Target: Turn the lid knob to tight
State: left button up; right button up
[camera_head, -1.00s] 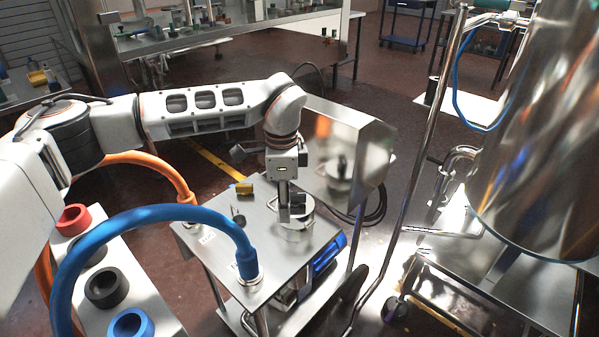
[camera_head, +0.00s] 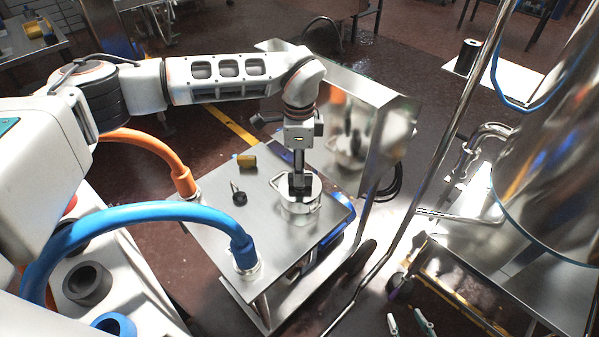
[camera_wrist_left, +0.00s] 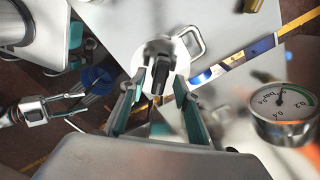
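A round steel pot with a lid (camera_head: 298,203) stands on the steel cart top (camera_head: 222,212) in the head view. Its pale lid also shows in the wrist view (camera_wrist_left: 181,52), with a dark knob (camera_wrist_left: 160,72) at its middle. My left gripper (camera_head: 300,184) points straight down over the lid. In the wrist view its teal-padded fingers (camera_wrist_left: 160,88) stand either side of the knob, with gaps visible; contact is unclear. The knob is mostly hidden in the head view. My right gripper (camera_head: 409,322) is open and empty at the bottom edge of the head view.
A yellow block (camera_head: 247,161) and a small black part (camera_head: 239,197) lie on the cart top. Blue (camera_head: 140,219) and orange (camera_head: 150,144) hoses arch at left. A steel box (camera_head: 362,120) stands behind the pot. A gauge (camera_wrist_left: 283,108) shows close in the wrist view.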

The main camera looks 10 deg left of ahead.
pick_arm(q)
jog(key=shift+f, duration=1.05)
grip_shut()
